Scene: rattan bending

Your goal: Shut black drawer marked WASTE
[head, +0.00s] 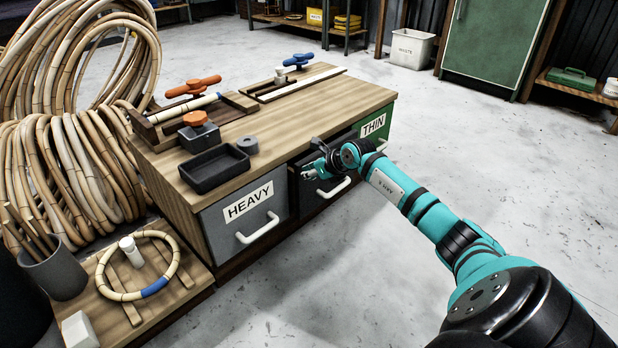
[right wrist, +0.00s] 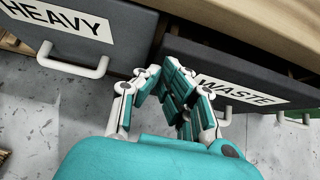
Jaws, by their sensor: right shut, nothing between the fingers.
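The black WASTE drawer (head: 308,190) is the middle one in the wooden bench, between the HEAVY and THIN drawers. It stands partly pulled out, with a dark gap behind its front. In the right wrist view its dark front (right wrist: 185,48) and WASTE label (right wrist: 240,92) show, partly covered by my fingers. Its white handle (head: 334,188) hangs low on the front. My right gripper (head: 310,171) is shut and empty, close in front of the drawer face; it also shows in the right wrist view (right wrist: 166,72). I cannot tell whether it touches the front. My left gripper is out of view.
The grey HEAVY drawer (head: 245,215) and green THIN drawer (head: 374,127) flank it, each with a white handle. A black tray (head: 213,170) and clamps sit on the bench top (head: 330,98). Rattan coils (head: 70,165) stand at left. The floor (head: 520,190) at right is clear.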

